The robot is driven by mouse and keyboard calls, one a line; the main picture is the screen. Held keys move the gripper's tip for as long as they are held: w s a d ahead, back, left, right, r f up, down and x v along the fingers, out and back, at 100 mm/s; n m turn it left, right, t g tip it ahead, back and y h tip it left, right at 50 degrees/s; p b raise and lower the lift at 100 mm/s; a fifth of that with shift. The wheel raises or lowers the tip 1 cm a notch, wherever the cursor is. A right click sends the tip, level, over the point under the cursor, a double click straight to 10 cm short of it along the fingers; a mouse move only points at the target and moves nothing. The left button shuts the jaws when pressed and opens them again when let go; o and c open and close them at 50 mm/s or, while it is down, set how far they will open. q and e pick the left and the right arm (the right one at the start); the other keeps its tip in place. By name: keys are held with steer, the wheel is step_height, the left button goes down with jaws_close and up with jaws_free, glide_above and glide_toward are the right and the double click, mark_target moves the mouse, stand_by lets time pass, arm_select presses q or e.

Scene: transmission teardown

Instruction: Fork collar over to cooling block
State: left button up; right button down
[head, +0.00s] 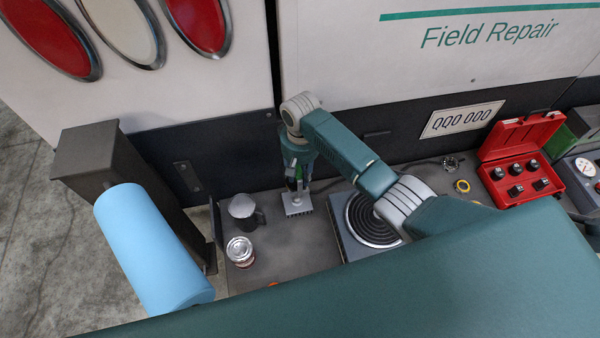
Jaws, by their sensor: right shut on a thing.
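My right gripper (295,184) points down at the back of the bench, just above a pale grey finned block (298,207), which looks like the cooling block. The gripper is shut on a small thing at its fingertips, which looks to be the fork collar. The fingers and the small scale hide its shape, and I cannot tell whether it touches the block. My left gripper is not in view.
A hot plate (344,229) with a dark coil stands right of the block. A grey mug (243,210) and a can (240,251) stand to the left. A yellow ring (462,186) and an open red case (520,140) with dark sockets lie to the right.

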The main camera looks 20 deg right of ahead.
step_height(320, 180, down, 9)
steer(key=b, duration=0.5)
steer(key=shift+b, duration=0.35)
stand_by(1.2)
steer(key=shift+w+a, duration=0.1)
steer(key=shift+w, duration=0.05)
stand_by(0.5)
steer(key=shift+f, duration=0.7)
stand_by(0.9)
steer(key=shift+f+b, duration=0.5)
steer(key=shift+f, duration=0.35)
stand_by(0.7)
stand_by(0.6)
